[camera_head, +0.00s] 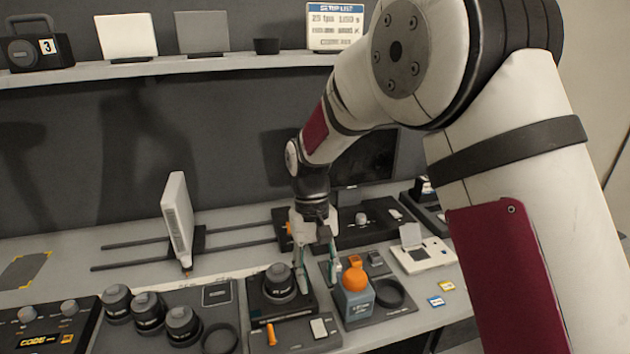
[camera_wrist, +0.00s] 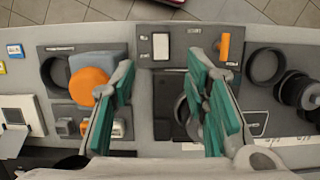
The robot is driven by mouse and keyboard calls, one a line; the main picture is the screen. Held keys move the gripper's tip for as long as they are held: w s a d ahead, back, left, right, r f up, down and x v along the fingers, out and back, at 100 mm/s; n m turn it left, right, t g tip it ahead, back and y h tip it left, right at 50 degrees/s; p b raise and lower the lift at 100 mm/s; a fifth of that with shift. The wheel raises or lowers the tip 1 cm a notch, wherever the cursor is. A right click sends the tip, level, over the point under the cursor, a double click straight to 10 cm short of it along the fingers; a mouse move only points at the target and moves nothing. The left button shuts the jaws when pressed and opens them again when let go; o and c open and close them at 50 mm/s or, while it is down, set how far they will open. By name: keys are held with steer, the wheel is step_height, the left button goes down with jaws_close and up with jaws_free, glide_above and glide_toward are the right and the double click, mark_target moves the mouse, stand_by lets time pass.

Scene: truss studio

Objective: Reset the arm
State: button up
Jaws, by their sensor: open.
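My arm reaches down over the desk from the right in the head view. My gripper (camera_head: 318,262) is open and empty, with its fingers pointing down. In the wrist view my gripper (camera_wrist: 165,88) shows two teal-padded fingers spread apart. Between and below them is a dark panel holding a round black lens-like piece (camera_head: 278,280), which the right finger partly hides in the wrist view. A blue bottle with an orange cap (camera_head: 355,292) stands just right of my gripper in the head view. It appears beside the left finger in the wrist view (camera_wrist: 88,84). I cannot tell whether finger and bottle touch.
Several black lenses (camera_head: 149,311) stand on the left tray. A white upright panel (camera_head: 178,218) stands on rails behind. A white device (camera_head: 423,255) and small cards lie to the right. A shelf (camera_head: 200,66) runs above.

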steer(key=s+d+r+t, duration=0.25)
steer(key=d+r, duration=0.35)
steer(key=r, duration=0.4)
steer(key=s+d+r+m+t, duration=0.1)
steer(key=s+d+r+t, duration=0.1)
steer(key=s, duration=0.4)
steer(key=s+d+r+m+t, duration=0.1)
steer(key=s+d+r+t, duration=0.1)
steer(key=s+d+r, duration=0.2)
steer(key=s+d+r+m+t, duration=0.1)
steer(key=s+d+r+t, duration=0.1)
steer(key=s+d, duration=0.4)
steer(key=s+r, duration=0.1)
steer(key=s, duration=0.2)
steer(key=shift+s+d+r+y, duration=0.2)
steer(key=shift+d+r+y, duration=0.1)
steer(key=shift+y, duration=0.1)
